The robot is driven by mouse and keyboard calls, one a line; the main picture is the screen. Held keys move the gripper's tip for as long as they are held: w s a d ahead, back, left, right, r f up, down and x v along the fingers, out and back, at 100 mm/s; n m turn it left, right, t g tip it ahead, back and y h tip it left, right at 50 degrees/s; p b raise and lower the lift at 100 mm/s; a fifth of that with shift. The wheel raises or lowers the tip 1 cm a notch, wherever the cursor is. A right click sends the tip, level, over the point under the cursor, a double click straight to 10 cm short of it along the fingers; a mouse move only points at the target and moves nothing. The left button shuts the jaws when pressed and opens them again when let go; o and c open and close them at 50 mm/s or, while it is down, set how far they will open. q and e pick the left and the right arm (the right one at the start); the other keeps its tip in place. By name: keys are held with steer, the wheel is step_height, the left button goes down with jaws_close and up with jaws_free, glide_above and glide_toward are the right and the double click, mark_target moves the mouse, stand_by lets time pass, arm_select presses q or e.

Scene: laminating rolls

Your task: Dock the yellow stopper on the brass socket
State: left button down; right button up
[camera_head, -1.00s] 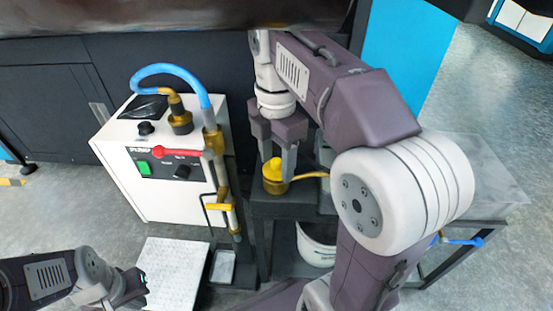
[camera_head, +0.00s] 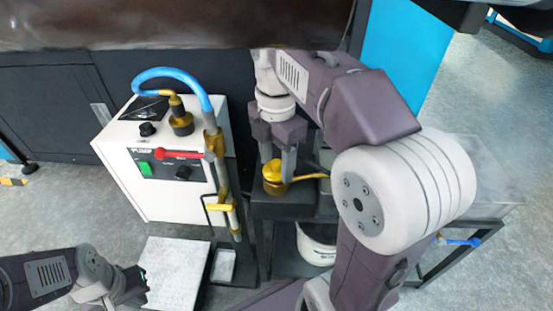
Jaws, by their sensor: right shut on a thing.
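The yellow stopper (camera_head: 274,172) sits between the two fingers of my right gripper (camera_head: 277,165), which is shut on it. A yellow handle (camera_head: 312,177) runs from it to the right. The brass socket (camera_head: 273,188) seems to be the brass-coloured round part right under the stopper, on a dark stand (camera_head: 275,208). The fingers hide part of the stopper, and I cannot tell whether it is fully seated. My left gripper (camera_head: 138,285) is low at the left, away from these parts; its jaw opening is too unclear to tell.
A white machine (camera_head: 165,200) with a red lever (camera_head: 182,154), blue hose (camera_head: 170,71) and brass fittings stands left of the stand. A white bucket (camera_head: 317,245) is below right. A dark roll (camera_head: 170,25) spans the top. A grey table (camera_head: 490,180) is at the right.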

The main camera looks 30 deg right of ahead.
mark_target(277, 162)
steer(key=shift+f+b, duration=0.45)
steer(key=shift+f, duration=0.1)
stand_by(0.4)
steer(key=o, duration=1.1)
steer(key=shift+c, duration=0.2)
steer(key=shift+r, duration=0.1)
step_height(277, 162, up, 11)
steer(key=p, duration=1.3)
step_height(277, 162, down, 9)
steer(key=b, duration=1)
steer(key=shift+d, duration=0.15)
steer(key=shift+f+b, duration=0.3)
steer(key=shift+b, duration=0.25)
